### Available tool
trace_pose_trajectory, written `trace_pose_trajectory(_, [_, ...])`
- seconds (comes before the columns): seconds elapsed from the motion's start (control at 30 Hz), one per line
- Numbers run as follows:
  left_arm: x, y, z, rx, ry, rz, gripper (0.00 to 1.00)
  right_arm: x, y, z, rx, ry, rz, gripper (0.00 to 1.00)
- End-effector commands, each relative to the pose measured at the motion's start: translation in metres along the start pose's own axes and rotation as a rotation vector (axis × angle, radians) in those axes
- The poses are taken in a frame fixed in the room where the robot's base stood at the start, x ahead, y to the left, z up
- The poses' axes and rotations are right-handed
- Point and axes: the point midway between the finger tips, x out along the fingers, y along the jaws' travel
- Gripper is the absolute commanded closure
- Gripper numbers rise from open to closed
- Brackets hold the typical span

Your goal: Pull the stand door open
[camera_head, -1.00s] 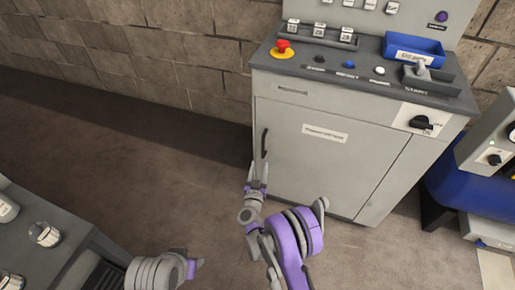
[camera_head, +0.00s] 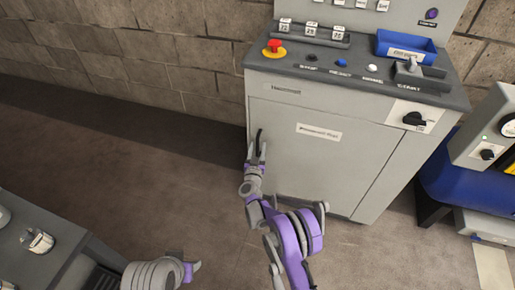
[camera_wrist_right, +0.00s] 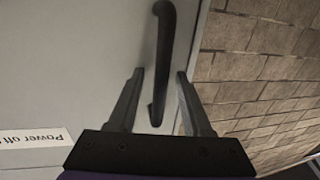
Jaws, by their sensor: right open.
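The stand door (camera_head: 318,165) is the shut grey front panel of the control stand, with a white label across it. Its black vertical handle (camera_head: 259,138) is at the door's left edge. My right gripper (camera_head: 257,150) is at the handle's lower part, pointing at the door. In the right wrist view the handle (camera_wrist_right: 163,45) runs between the two open fingers of the right gripper (camera_wrist_right: 160,75), with gaps on both sides.
The stand's top carries a red stop button (camera_head: 274,46), several small buttons and a blue tray (camera_head: 405,47). A grey bench (camera_head: 45,262) is at lower left. The floor left of the stand is clear.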

Motion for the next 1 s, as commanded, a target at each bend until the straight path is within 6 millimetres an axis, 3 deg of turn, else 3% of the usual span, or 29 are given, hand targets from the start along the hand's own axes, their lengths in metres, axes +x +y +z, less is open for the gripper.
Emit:
trace_pose_trajectory(0.07, [0.0000, 0.0000, 0.0000, 0.000, 0.000, 0.000, 0.50, -0.0002, -0.0001, -0.0001, 0.000, 0.000, 0.000, 0.56])
trace_pose_trajectory(0.3, [0.0000, 0.0000, 0.0000, 0.000, 0.000, 0.000, 0.50, -0.0003, -0.0001, -0.0001, 0.000, 0.000, 0.000, 0.99])
trace_pose_trajectory(1.0, [0.0000, 0.0000, 0.0000, 0.000, 0.000, 0.000, 0.50, -0.0003, 0.0003, 0.0000, 0.000, 0.000, 0.001, 1.00])
